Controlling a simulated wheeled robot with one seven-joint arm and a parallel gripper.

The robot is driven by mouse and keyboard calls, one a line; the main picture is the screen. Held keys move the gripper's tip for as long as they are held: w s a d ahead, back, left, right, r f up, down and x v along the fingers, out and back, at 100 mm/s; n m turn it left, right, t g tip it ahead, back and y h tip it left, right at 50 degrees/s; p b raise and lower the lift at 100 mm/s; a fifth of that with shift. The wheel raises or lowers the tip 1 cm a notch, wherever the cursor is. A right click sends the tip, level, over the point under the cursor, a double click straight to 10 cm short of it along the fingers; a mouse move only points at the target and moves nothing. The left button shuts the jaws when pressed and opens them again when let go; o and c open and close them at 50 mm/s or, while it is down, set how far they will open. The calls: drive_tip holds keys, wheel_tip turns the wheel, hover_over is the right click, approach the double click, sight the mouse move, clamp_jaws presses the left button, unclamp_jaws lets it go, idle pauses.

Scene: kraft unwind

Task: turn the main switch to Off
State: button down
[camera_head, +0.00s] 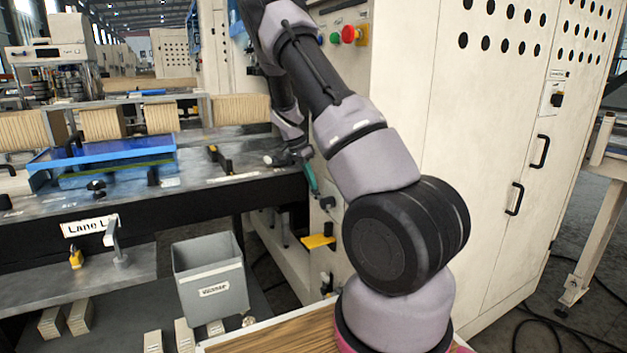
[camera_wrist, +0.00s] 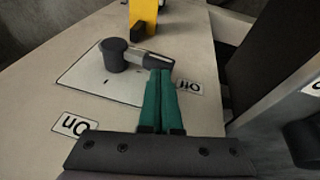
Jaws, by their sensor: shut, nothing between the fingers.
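The main switch (camera_wrist: 115,55) shows in the wrist view as a dark round hub with a grey lever (camera_wrist: 150,58) reaching right from it, over a light plate (camera_wrist: 88,82). The "Off" label (camera_wrist: 190,88) is just beyond and below the lever's end. The "On" label (camera_wrist: 74,126) is at lower left, away from the lever. My gripper (camera_wrist: 160,72) has its green fingers together and empty, with the tips at the lever's outer end; I cannot tell whether they touch. In the head view my gripper (camera_head: 311,182) is beside the cabinet's side, near the small switch.
A yellow part (camera_wrist: 145,14) stands out beyond the switch; a yellow ledge (camera_head: 318,241) juts from the cabinet in the head view. The lane table (camera_head: 240,195) is left of my arm, with a grey bin (camera_head: 210,270) below. The white cabinet (camera_head: 470,130) stands right.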

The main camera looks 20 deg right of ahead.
drive_tip(key=shift+w+f, duration=0.2)
drive_tip(key=shift+f, duration=0.15)
idle(0.5)
